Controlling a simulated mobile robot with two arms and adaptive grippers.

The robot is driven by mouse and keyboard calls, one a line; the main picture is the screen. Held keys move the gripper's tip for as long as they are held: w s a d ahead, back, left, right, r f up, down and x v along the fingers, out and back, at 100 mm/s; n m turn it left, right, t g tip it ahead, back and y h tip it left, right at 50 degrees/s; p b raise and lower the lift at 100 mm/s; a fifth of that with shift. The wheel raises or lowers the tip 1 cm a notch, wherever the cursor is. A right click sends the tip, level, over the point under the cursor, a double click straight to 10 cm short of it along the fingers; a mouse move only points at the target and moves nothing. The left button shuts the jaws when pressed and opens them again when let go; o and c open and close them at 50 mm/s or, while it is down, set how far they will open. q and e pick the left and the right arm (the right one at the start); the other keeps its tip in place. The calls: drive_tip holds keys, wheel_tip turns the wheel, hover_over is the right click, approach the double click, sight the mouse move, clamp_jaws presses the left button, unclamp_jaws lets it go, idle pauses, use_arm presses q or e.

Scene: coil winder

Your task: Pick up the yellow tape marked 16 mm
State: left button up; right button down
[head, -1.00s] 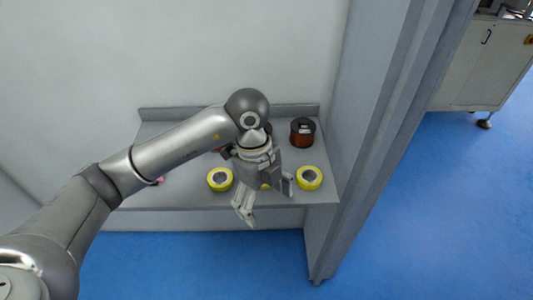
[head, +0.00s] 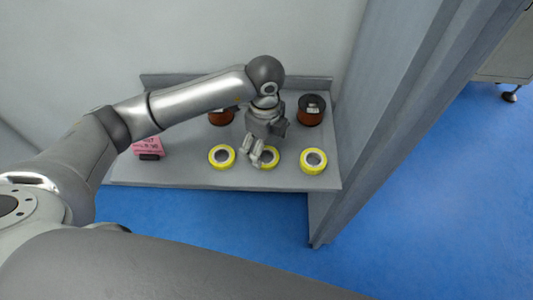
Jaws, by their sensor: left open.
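Three yellow tape rolls lie flat in a row near the front of the grey shelf (head: 190,176). They are a left roll (head: 212,163), a middle roll (head: 275,162) and a right roll (head: 321,166). Their markings are too small to read, so I cannot tell which is 16 mm. My left gripper (head: 259,159) is open, pointing down at the middle roll, and covers its left part. I cannot tell whether the fingers touch it. My right gripper is not in view.
Two copper-coloured wire spools stand behind the tapes, one at left (head: 221,116) and one at right (head: 310,110). A grey wall panel (head: 370,120) closes the right side.

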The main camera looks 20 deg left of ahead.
sight(266, 159)
use_arm(q)
drive_tip(key=shift+s+d+f+p, duration=0.1)
drive_tip(key=shift+s+f+p, duration=0.1)
drive_tip(key=shift+f, duration=0.4)
drive_tip(key=shift+s+f+p, duration=0.1)
drive_tip(key=shift+f+p, duration=0.05)
drive_tip(key=shift+f, duration=0.45)
drive_tip(key=shift+w+f, duration=0.1)
drive_tip(key=shift+f, duration=0.55)
drive_tip(key=c, duration=1.1)
drive_tip(key=shift+r, duration=0.1)
